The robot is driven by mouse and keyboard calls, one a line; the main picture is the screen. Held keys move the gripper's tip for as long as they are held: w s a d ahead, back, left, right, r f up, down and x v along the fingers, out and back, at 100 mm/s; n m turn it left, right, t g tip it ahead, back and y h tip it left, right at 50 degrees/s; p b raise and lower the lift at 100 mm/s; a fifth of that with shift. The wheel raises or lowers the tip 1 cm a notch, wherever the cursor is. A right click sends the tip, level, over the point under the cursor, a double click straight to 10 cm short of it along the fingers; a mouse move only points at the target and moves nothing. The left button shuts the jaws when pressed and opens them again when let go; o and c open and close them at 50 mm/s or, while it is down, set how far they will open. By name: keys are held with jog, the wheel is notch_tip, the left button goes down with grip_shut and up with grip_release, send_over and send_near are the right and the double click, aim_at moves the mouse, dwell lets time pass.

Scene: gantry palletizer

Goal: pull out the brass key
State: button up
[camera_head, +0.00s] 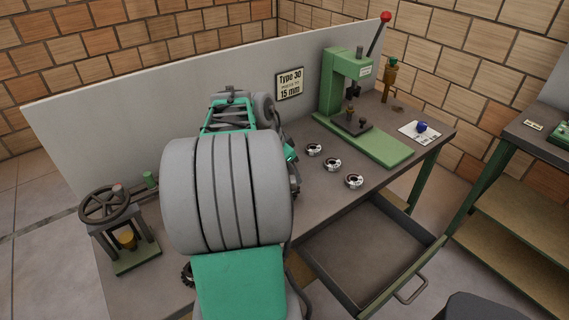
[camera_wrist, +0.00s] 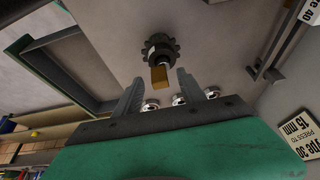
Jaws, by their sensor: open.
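The brass key (camera_wrist: 159,76) shows in the wrist view as a short gold-coloured bar. It sticks out from a dark toothed part (camera_wrist: 159,46) toward my gripper. My gripper (camera_wrist: 160,82) is open, with one grey finger on each side of the key in the picture. Gaps show between the key and both fingers, and I cannot tell how deep the key lies between them. In the head view my arm hides the gripper and the key. Part of a dark toothed part (camera_head: 187,273) shows beside my arm there.
An open drawer (camera_head: 429,251) juts from the bench front. A green press (camera_head: 338,95) with a red-knobbed lever stands at the back right. Three round parts (camera_head: 333,164) lie left of it. A handwheel device (camera_head: 105,207) stands at left. A panel (camera_head: 105,108) backs the bench.

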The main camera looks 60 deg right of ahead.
jog(key=shift+c, duration=0.2)
grip_shut()
dwell(0.3)
